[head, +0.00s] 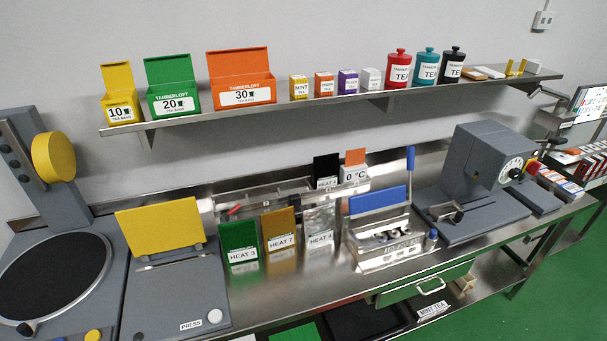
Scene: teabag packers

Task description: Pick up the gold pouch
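The gold pouch (281,228) stands upright on the steel bench, with a white label reading "HEAT 7". A green pouch (238,238) labelled "HEAT 3" stands just to its left. A silver pouch (320,224) with a similar label stands just to its right. Neither of my grippers shows in the head view, so their positions and states cannot be seen.
The yellow-lidded press (160,229) stands left of the pouches. The blue-handled sealer (378,200) is to their right, with a grey dial machine (490,165) beyond. A wall shelf (350,97) holds boxes and canisters above. The bench strip in front of the pouches is clear.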

